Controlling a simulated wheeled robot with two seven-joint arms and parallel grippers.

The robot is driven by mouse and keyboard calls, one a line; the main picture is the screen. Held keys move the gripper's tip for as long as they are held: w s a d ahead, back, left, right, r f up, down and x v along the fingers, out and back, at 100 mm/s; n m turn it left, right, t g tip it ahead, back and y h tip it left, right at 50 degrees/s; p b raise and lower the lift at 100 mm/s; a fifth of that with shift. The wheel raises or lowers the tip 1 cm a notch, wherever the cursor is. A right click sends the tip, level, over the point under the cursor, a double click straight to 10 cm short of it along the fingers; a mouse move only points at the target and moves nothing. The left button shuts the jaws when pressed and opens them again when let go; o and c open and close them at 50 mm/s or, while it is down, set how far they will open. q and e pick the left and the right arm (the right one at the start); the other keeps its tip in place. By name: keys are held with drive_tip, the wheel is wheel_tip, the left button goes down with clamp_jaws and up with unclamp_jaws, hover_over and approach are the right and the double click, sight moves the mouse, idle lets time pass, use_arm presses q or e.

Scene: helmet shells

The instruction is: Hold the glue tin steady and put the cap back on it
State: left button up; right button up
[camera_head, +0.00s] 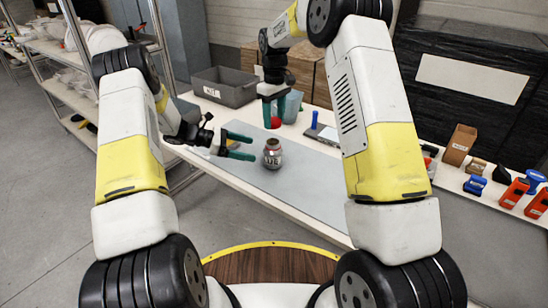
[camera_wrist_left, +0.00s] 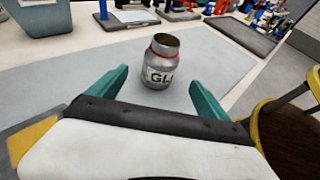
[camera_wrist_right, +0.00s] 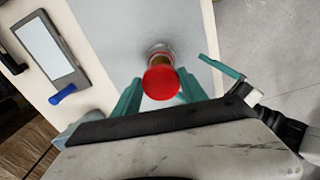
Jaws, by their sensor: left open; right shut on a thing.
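The glue tin (camera_head: 272,154) is a small silver jar with a label and an open, uncovered neck. It stands upright on the grey mat. In the left wrist view the tin (camera_wrist_left: 156,64) shows between and beyond the open fingers. My left gripper (camera_head: 238,146) is open beside the tin, a little to its left, not touching it. My right gripper (camera_head: 273,110) is shut on the red cap (camera_head: 276,122) and holds it above and behind the tin. In the right wrist view the cap (camera_wrist_right: 160,83) hides part of the tin below.
The grey mat (camera_head: 310,180) around the tin is clear. A grey bin (camera_head: 224,86) and a blue-grey container (camera_head: 291,106) stand at the back. Several tools and a cardboard box (camera_head: 459,145) are at the right.

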sight(273, 155)
use_arm(q)
drive_tip(key=x, duration=1)
drive_tip(key=shift+d+f, duration=0.1)
drive_tip(key=shift+d, duration=0.15)
clamp_jaws()
use_arm(e)
drive_tip(key=shift+f, duration=2.45)
